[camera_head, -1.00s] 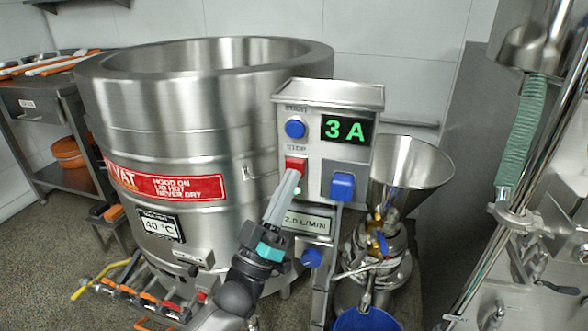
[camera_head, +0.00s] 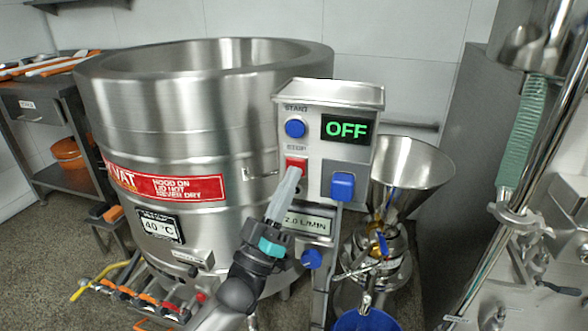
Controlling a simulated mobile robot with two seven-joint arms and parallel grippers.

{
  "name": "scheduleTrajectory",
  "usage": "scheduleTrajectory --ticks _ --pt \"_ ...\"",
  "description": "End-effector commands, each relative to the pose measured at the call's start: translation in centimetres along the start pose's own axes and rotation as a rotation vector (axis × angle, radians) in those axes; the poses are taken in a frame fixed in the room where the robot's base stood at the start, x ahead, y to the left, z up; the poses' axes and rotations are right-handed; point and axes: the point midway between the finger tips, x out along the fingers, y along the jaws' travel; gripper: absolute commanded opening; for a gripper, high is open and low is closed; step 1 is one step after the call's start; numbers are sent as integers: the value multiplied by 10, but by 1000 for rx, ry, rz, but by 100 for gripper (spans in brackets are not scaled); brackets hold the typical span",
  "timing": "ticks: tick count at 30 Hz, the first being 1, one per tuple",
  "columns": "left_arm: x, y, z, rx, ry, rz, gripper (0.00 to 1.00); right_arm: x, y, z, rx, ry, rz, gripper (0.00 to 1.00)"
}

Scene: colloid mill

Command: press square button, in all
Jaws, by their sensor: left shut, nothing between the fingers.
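The control box (camera_head: 313,168) stands in front of the large steel vat. It has a round blue START button (camera_head: 295,128) at the top and a square red STOP button (camera_head: 296,163) below it. A green display (camera_head: 346,129) reads OFF. My left gripper (camera_head: 297,171) is shut and empty, its fingertips at the lower edge of the red square button, apparently touching it. The fingers hide part of the box below the button. A blue square-faced switch (camera_head: 342,186) is to the right. My right gripper is not in view.
The steel vat (camera_head: 200,120) fills the left side behind my arm. A steel funnel (camera_head: 412,165) stands right of the box, above a blue bucket (camera_head: 367,318). A blue knob (camera_head: 311,259) is lower on the box. A steel pipe with a green hose (camera_head: 522,130) is at the right.

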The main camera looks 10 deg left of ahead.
Motion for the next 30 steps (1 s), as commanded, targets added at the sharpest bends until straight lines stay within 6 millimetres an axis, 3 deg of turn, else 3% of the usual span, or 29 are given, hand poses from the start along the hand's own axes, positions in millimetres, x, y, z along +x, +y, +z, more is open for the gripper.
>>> scheduleTrajectory --ticks 24,30 --pt "-13 9 -9 1 0 0 0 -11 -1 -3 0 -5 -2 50" --pt "-22 18 -18 0 -3 -1 0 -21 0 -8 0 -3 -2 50"
